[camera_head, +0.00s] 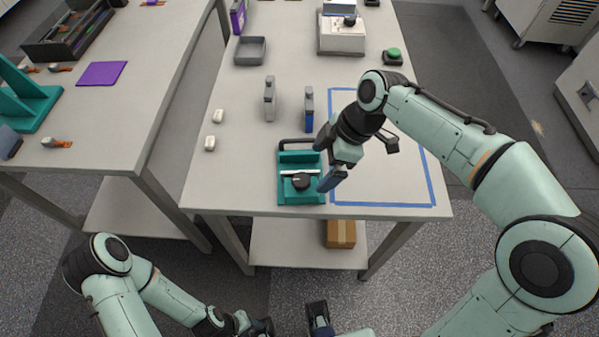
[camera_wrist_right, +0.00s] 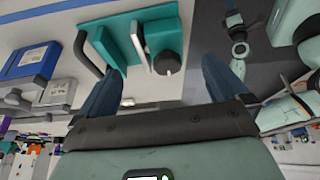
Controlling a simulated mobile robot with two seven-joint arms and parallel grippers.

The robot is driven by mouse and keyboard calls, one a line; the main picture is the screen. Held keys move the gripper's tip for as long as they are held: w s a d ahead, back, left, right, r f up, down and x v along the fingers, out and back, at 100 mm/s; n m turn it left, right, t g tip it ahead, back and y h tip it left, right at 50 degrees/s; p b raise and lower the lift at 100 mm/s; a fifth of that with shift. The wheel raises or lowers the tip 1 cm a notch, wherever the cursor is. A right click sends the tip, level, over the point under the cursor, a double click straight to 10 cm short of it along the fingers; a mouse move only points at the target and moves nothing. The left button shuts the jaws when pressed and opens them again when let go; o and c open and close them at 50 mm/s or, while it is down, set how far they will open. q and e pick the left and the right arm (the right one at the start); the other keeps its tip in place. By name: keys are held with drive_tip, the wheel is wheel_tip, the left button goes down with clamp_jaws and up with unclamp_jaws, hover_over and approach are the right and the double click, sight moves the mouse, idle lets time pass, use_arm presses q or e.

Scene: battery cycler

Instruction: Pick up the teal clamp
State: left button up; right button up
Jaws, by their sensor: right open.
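The teal clamp (camera_head: 286,190) sits near the front edge of the white table, with a black knob, a pale metal bar and a dark handle at its back. My right gripper (camera_head: 323,165) is just right of it, tilted toward it. In the right wrist view the clamp (camera_wrist_right: 118,46) lies ahead of the open jaws (camera_wrist_right: 163,75), with its knob roughly between the fingers. The jaws are empty; contact with the clamp cannot be told. My left gripper (camera_head: 258,326) is low at the bottom edge, partly cut off, away from the table.
A blue device (camera_head: 309,112) and a grey one (camera_head: 269,103) stand behind the clamp. Two small white blocks (camera_head: 218,116) lie to its left. A blue tape outline (camera_head: 400,206) encloses bare table at right. A grey tray (camera_head: 250,51) sits farther back.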

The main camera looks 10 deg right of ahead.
sight(308, 175)
drive_tip(key=x, duration=0.3)
drive_tip(key=shift+w+a+f, duration=0.1)
drive_tip(key=shift+a+f, duration=0.05)
drive_tip(key=shift+f, duration=0.1)
drive_tip(key=shift+a+x, duration=0.2)
drive_tip(key=shift+x, duration=1.15)
drive_tip(key=shift+a+x, duration=0.2)
drive_tip(key=shift+x, duration=1.15)
drive_tip(key=shift+r, duration=0.2)
drive_tip(key=c, duration=1.2)
drive_tip(key=shift+w+r, duration=0.1)
drive_tip(key=shift+c, duration=1.3)
drive_tip(key=shift+r, duration=0.1)
